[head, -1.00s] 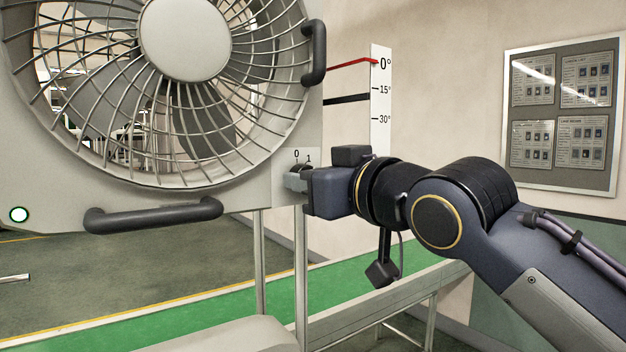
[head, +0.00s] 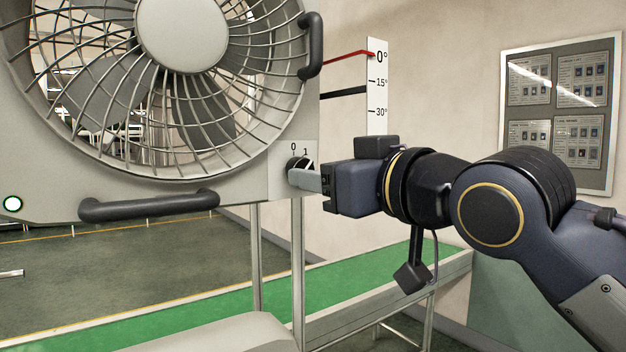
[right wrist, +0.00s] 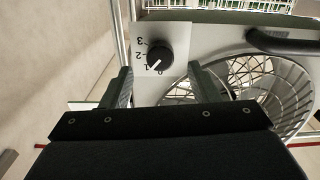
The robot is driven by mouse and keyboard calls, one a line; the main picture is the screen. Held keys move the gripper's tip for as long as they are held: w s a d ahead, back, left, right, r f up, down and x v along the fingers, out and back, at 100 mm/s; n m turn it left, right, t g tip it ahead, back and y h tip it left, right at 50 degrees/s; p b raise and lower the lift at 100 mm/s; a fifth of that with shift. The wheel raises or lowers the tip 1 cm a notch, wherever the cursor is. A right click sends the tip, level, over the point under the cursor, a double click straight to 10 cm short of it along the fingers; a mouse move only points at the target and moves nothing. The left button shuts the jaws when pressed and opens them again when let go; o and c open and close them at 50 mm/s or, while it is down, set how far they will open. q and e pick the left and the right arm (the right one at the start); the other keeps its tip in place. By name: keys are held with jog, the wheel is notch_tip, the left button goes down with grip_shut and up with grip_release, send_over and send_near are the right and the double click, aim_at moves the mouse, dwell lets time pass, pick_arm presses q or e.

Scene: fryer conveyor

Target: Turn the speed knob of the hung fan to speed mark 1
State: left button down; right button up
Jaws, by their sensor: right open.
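The hung fan (head: 240,185) fills the left of the head view. Its black speed knob (head: 296,164) sits at the panel's lower right corner, under marks 0 and 1. The knob (right wrist: 159,57) is clear in the right wrist view, beside marks 0 to 3; its white pointer line points at mark 1. My right gripper (head: 305,178) is just off the panel at the knob. In the right wrist view my right gripper (right wrist: 160,75) is open, one finger on each side of the knob, apart from it. My left gripper is out of view.
Dark handles are on the fan's right side (head: 311,45) and bottom (head: 150,205). An angle scale (head: 377,90) stands behind it, with a red pointer near 0°. A green conveyor (head: 340,275) runs below. A notice board (head: 560,110) hangs at right.

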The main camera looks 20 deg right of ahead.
jog(key=v, duration=0.3)
jog(key=shift+s+d+b, duration=0.1)
jog(key=shift+s+b, duration=0.2)
jog(key=shift+s, duration=0.05)
jog(key=s+d+f+m+g+h, duration=0.1)
jog(key=s+d+f+m+g, duration=0.15)
jog(key=f, duration=1.05)
jog(key=s+d+f+m+g+h, duration=0.1)
jog(key=s+d+f+g, duration=0.15)
jog(key=f, duration=0.95)
jog(key=s+d+f+m+g+h, duration=0.1)
jog(key=s+f+m+g, duration=0.15)
jog(key=f, duration=1.05)
jog(key=s+a+f+g, duration=0.1)
jog(key=s+f+g, duration=0.3)
jog(key=f, duration=0.6)
jog(key=shift+s+f+m+y, duration=0.3)
jog(key=shift+s+f+m, duration=0.1)
jog(key=shift+s, duration=0.85)
